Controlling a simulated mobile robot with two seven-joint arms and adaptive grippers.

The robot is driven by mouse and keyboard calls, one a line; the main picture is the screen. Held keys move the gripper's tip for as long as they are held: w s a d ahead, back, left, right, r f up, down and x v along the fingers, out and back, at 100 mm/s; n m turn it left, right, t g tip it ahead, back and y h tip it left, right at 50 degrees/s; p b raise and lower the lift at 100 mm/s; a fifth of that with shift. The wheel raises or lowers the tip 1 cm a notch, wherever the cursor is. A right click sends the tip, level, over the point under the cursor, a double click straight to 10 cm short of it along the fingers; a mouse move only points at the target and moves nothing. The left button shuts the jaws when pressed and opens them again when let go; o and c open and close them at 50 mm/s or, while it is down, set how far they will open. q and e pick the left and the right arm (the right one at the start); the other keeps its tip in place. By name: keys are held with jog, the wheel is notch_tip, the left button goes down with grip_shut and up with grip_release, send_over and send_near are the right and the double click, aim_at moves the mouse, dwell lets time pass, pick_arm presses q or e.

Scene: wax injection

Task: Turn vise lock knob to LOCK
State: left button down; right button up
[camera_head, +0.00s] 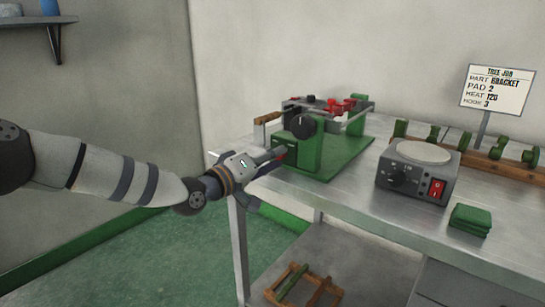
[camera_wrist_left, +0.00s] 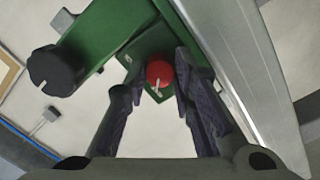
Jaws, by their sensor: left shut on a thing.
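The green vise (camera_head: 312,150) stands at the left end of the metal bench, with a large black knob (camera_head: 303,124) on its upright plate. A small red knob with a white pointer mark (camera_wrist_left: 159,72) sits low on the green body in the left wrist view. My left gripper (camera_head: 274,157) reaches in from the left at the bench edge. In the left wrist view its two dark fingers are on either side of the red knob, shut on it. In the head view the fingers mostly hide this knob. Any LOCK lettering is not readable.
A grey heater box (camera_head: 418,172) with a round plate and red switch stands right of the vise. Green pads (camera_head: 470,220) lie in front of it. A wooden rack (camera_head: 485,163) and a job sign (camera_head: 497,89) are behind. The bench edge is close under my gripper.

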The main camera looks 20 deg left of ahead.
pick_arm(q)
jog(key=m+p, duration=0.1)
jog(key=m, duration=0.3)
jog(key=shift+r, duration=0.2)
jog(key=m+p, duration=0.2)
jog(key=m, duration=0.2)
jog(key=shift+d+y, duration=0.1)
jog(key=shift+y, duration=0.3)
jog(key=m+p, duration=0.1)
jog(key=m, duration=0.3)
jog(key=shift+m, duration=0.3)
jog(key=shift+f+m+y+p, duration=0.15)
jog(key=shift+m+y+p, duration=0.5)
jog(key=shift+m, duration=1.25)
pick_arm(e)
jog(key=w+r+t, duration=0.2)
jog(key=w+r, duration=0.3)
jog(key=r, duration=0.1)
jog(key=shift+w+r, duration=0.2)
jog(key=shift+w, duration=0.2)
pick_arm(q)
jog(key=c, duration=1.6)
grip_release()
jog(key=shift+c, duration=0.2)
